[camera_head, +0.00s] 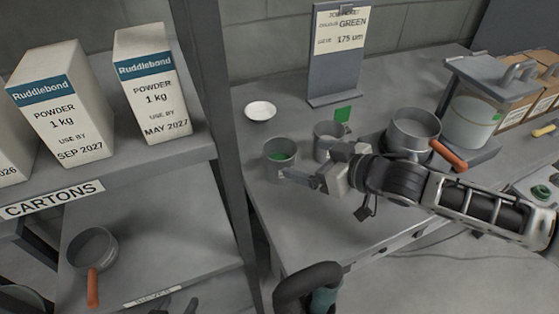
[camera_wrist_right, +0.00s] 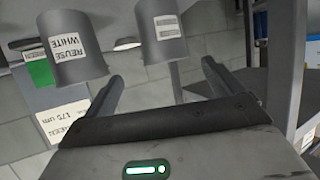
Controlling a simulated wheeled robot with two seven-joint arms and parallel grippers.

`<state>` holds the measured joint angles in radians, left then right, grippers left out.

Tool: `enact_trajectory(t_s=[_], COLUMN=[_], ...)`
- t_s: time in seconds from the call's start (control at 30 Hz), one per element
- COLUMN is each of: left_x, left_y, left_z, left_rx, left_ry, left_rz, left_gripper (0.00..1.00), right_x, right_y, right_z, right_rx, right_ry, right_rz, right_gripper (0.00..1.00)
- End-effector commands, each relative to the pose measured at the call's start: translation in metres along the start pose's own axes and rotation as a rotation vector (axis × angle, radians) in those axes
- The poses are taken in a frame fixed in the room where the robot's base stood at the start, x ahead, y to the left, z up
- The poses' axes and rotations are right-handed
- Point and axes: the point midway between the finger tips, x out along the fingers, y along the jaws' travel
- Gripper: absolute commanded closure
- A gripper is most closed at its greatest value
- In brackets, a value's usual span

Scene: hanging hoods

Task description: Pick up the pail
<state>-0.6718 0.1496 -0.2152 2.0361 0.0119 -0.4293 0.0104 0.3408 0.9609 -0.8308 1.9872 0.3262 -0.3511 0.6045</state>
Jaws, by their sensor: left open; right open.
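Two grey pails stand on the bench. One pail (camera_head: 280,158) has green in it; the other (camera_head: 326,142) stands just right of and behind it. My right gripper (camera_head: 300,179) is open and empty, low beside the front right of the green one. In the right wrist view, which is upside down, a pail labelled "REUSE WHITE" (camera_wrist_right: 72,62) and a second labelled pail (camera_wrist_right: 160,50) show past the open fingers (camera_wrist_right: 162,85). The second lies in line with the gap, apart from the fingers. Dark tips at the bottom edge appear to be my left gripper (camera_head: 176,307), mostly out of frame.
A grey pan (camera_head: 413,130) with an orange handle and a lidded tub (camera_head: 470,112) stand to the right. A white dish (camera_head: 260,111) and a sign stand (camera_head: 334,75) are behind. A post (camera_head: 215,110) and carton shelf (camera_head: 120,165) bound the left. The front bench is clear.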

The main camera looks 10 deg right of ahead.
Motion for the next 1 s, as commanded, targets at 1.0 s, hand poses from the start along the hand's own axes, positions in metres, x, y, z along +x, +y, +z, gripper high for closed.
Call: enact_trajectory(t_s=[1.0], left_x=[0.002], left_y=[-0.002], left_z=[-0.007], left_rx=[-0.001], left_ry=[0.008], left_rz=[-0.008], left_gripper=[0.58], right_x=[0.088], right_y=[-0.009], right_z=[-0.004], right_rx=[-0.002], right_ry=[-0.001], right_rz=[-0.002], right_gripper=[0.13])
